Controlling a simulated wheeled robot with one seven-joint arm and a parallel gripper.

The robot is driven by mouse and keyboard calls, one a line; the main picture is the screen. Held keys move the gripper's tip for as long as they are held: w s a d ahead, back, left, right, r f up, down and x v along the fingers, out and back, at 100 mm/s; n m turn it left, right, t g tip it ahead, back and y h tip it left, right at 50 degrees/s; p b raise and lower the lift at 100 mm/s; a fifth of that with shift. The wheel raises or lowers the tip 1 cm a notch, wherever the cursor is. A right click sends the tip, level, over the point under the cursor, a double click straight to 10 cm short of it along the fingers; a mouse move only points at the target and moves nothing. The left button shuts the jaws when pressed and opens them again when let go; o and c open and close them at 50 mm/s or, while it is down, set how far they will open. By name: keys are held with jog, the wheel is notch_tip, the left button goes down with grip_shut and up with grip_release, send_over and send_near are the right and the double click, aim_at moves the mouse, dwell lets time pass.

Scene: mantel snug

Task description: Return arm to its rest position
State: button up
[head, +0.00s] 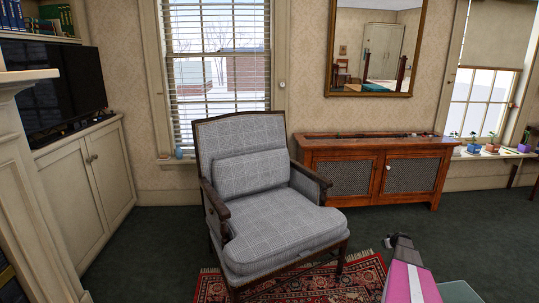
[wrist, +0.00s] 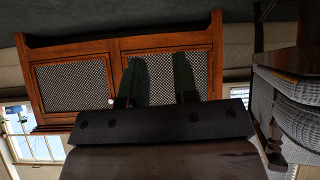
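My arm, pink with a white stripe, shows at the lower right of the head view, reaching forward low over the floor to the right of the armchair. In the wrist view, which is upside down, my gripper (wrist: 159,78) shows two dark fingers standing apart with nothing between them. They point toward the wooden cabinet (wrist: 70,85), which also stands against the back wall in the head view (head: 375,140). In the head view the fingers are too small to make out.
A grey checked armchair (head: 285,240) stands left of my arm, on a red patterned rug (head: 365,285). A pale cabinet (head: 85,180) with a television (head: 55,90) is at left. Small pots (head: 490,148) sit on a low shelf at right. Green carpet (head: 465,235) is clear at right.

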jog(key=s+a+r+m+t+h, duration=0.1)
jog(key=s+a+r+m+h, duration=0.2)
jog(key=a+r, duration=0.65)
jog(key=s+a+r+m+t+h, duration=0.1)
jog(key=s+a+r+h, duration=0.25)
jog(key=a+r, duration=0.55)
jog(key=s+a+r+g+y, duration=0.1)
jog(key=s+a+r+g, duration=0.2)
jog(key=s+a, duration=0.7)
jog(key=s+a+r+n+g+y, duration=0.1)
jog(key=s+a+r+g+y, duration=0.1)
jog(key=s+a, duration=0.9)
jog(key=s+a+r+g+y, duration=0.2)
jog(key=s+a+r+g, duration=0.2)
jog(key=s+a, duration=0.7)
jog(key=s+g, duration=0.2)
jog(key=s, duration=0.2)
jog(key=shift+s+n+g, duration=0.15)
jog(key=shift+n+g, duration=0.15)
jog(key=shift+a, duration=0.1)
